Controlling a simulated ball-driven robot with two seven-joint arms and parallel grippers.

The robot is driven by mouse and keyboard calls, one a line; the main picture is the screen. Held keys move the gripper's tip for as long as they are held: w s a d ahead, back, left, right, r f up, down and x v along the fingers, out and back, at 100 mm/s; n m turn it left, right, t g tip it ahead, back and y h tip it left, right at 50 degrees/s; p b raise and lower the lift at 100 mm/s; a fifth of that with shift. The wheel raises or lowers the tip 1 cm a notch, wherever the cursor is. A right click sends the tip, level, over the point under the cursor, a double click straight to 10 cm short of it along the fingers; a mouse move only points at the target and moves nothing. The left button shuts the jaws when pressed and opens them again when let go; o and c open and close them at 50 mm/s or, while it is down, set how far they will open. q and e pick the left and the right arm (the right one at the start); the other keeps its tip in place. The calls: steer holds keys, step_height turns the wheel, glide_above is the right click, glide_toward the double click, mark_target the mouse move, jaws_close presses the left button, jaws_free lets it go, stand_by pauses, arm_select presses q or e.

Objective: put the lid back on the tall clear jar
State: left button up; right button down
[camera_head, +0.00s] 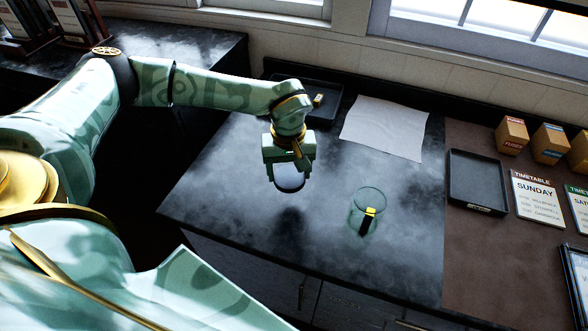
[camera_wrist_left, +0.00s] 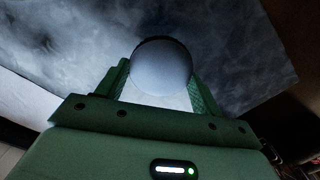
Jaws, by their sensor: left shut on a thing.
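The tall clear jar (camera_head: 356,222) stands upright and open at the top on the dark counter, right of my left gripper. A dark piece with a yellow top (camera_head: 369,213) shows through its glass. My left gripper (camera_head: 289,174) is shut on a round lid (camera_head: 289,184) and holds it above the counter, apart from the jar. In the left wrist view the lid (camera_wrist_left: 162,65) is a smooth pale grey disc between the two green fingers (camera_wrist_left: 160,84). The jar does not show there. My right gripper is not in view.
A dark tray (camera_head: 328,92) with a small yellowish piece lies behind my left gripper. A white sheet (camera_head: 384,128) lies at the back. At right are another black tray (camera_head: 476,182), small boxes (camera_head: 511,135) and a timetable card (camera_head: 537,198). The counter around the jar is clear.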

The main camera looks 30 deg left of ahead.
arm_select(q)
steer(key=s+d+r, duration=0.2)
steer(key=s+r, duration=0.2)
steer(key=s, duration=0.5)
steer(key=shift+d+r, duration=0.2)
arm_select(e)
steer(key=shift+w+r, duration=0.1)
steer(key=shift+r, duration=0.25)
arm_select(q)
steer(key=shift+d, duration=0.1)
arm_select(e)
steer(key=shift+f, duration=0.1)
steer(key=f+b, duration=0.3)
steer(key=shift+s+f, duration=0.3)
arm_select(q)
steer(key=w+d+r+m, duration=0.2)
steer(key=d+r+m, duration=0.2)
steer(key=m, duration=0.3)
steer(key=shift+d+m, duration=0.25)
steer(key=shift+m, duration=0.15)
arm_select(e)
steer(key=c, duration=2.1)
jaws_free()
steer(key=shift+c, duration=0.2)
